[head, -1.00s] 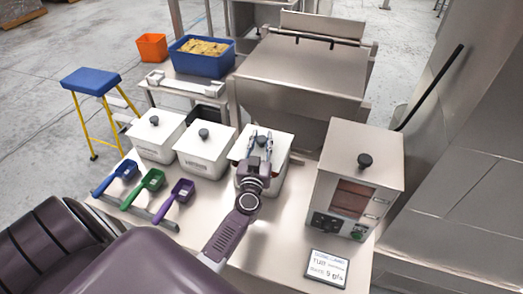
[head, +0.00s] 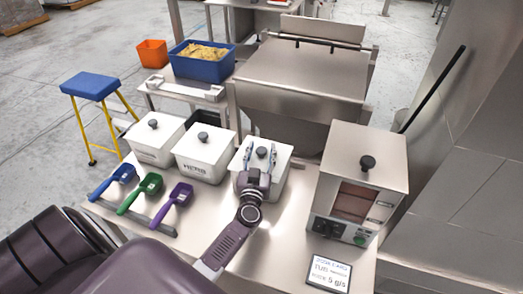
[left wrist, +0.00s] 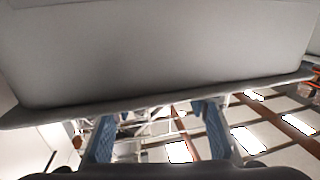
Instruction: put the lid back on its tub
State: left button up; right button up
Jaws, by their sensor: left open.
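Three white tubs stand in a row on the steel table in the head view: the left tub (head: 154,148), the middle tub (head: 203,165) and the right tub (head: 267,188). Each has a white lid with a black knob. The right tub's lid (head: 277,155) lies on top of it; I cannot tell whether it is fully seated. My left gripper (head: 260,154) is open over this lid, its blue fingers on either side of the knob (head: 261,152). In the left wrist view the fingers (left wrist: 160,130) are apart, below a large grey surface (left wrist: 160,55).
A steel weigher (head: 357,190) with a knob on top stands to the right. A card (head: 328,270) lies in front of it. Blue, green and purple (head: 178,193) scoops lie at the left front. A blue bin (head: 203,64) and a blue stool (head: 90,84) are behind.

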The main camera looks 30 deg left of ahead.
pick_arm(q)
jog(key=shift+r, duration=0.25)
jog(key=v, duration=1.2)
jog(key=shift+b, duration=0.3)
jog(key=shift+d, duration=0.1)
jog(key=shift+f, duration=0.15)
